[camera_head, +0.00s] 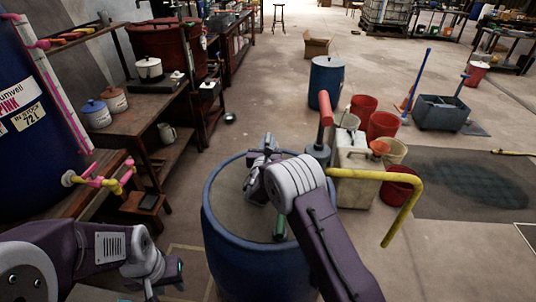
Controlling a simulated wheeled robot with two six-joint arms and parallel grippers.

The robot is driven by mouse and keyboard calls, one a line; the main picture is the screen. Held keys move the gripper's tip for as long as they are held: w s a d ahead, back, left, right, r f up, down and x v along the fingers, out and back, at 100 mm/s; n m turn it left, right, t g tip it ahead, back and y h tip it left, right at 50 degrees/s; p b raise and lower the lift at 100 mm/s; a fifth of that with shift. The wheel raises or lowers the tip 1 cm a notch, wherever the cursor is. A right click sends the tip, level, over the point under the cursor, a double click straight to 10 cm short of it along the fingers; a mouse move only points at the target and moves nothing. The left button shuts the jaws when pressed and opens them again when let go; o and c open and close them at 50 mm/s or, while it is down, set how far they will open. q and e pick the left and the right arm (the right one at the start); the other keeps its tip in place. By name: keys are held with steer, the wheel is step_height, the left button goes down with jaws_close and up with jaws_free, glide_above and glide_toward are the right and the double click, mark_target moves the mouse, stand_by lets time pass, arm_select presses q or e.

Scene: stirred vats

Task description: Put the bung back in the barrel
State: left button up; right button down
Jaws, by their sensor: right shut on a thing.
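The blue barrel (228,249) stands upright at the bottom middle, with a grey-brown top inside a blue rim. My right arm reaches across it from the lower right. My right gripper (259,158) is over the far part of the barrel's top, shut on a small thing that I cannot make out. I cannot pick out the bung or its hole; the arm hides part of the top. A green piece (280,223) shows beside my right arm, over the barrel's top. My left gripper (152,277) is low at the left, apart from the barrel; its jaw opening is unclear.
A wooden bench (142,122) with pots stands at the left, near a large blue vat (28,120). Right of the barrel are a pale container (352,165), a bent yellow pipe (410,205) and red buckets (383,125). Open floor lies beyond.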

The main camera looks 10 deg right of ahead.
steer(key=shift+f, duration=2.05)
steer(key=shift+b, duration=0.35)
steer(key=shift+f+b, duration=0.3)
steer(key=c, duration=1.4)
jaws_free()
steer(key=shift+o, duration=0.2)
steer(key=shift+r, duration=0.1)
